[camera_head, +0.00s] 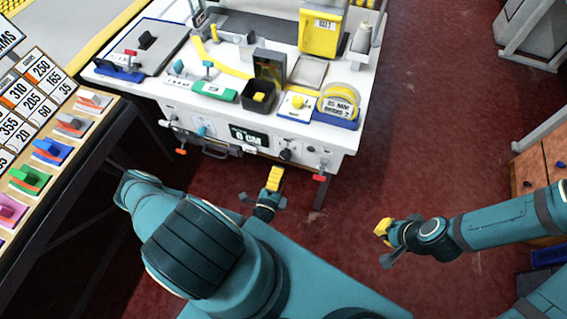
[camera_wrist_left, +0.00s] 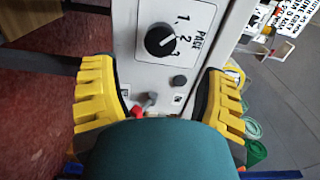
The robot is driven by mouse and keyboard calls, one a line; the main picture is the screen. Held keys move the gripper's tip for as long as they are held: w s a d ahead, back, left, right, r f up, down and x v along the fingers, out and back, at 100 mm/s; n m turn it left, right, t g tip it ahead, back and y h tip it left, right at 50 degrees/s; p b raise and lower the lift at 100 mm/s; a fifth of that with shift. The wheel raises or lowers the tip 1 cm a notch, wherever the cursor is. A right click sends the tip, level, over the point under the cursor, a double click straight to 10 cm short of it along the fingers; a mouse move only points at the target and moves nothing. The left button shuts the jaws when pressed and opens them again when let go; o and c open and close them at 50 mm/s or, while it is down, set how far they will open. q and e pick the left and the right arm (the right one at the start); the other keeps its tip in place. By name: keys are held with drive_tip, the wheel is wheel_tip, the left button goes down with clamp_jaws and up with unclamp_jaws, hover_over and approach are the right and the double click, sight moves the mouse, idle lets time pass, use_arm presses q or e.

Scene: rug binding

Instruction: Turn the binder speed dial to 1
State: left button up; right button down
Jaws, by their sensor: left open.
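The speed dial (camera_wrist_left: 160,40) is a round black knob on a white plate marked PACE with the numbers 1, 2 and 3. In the wrist view it shows sideways at the top, with a pale pointer mark; I cannot tell for sure which number it points at. In the head view the dial (camera_head: 285,154) is small on the front of the white binder bench. My left gripper (camera_head: 271,182) is just in front of the bench. In the wrist view its yellow fingers (camera_wrist_left: 160,98) are apart, with nothing between them, not touching the dial. My right gripper (camera_head: 382,231) hangs over the floor, away from the bench.
The binder bench top (camera_head: 225,120) carries a yellow tape strip, a black bin (camera_head: 259,97) and a tape roll (camera_head: 340,104). A display (camera_head: 248,136) and red-tipped levers are on its front. A sloped board with coloured blocks stands left. Red floor (camera_head: 420,150) is clear right.

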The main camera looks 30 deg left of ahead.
use_arm(q)
drive_tip(key=shift+v, duration=2.55)
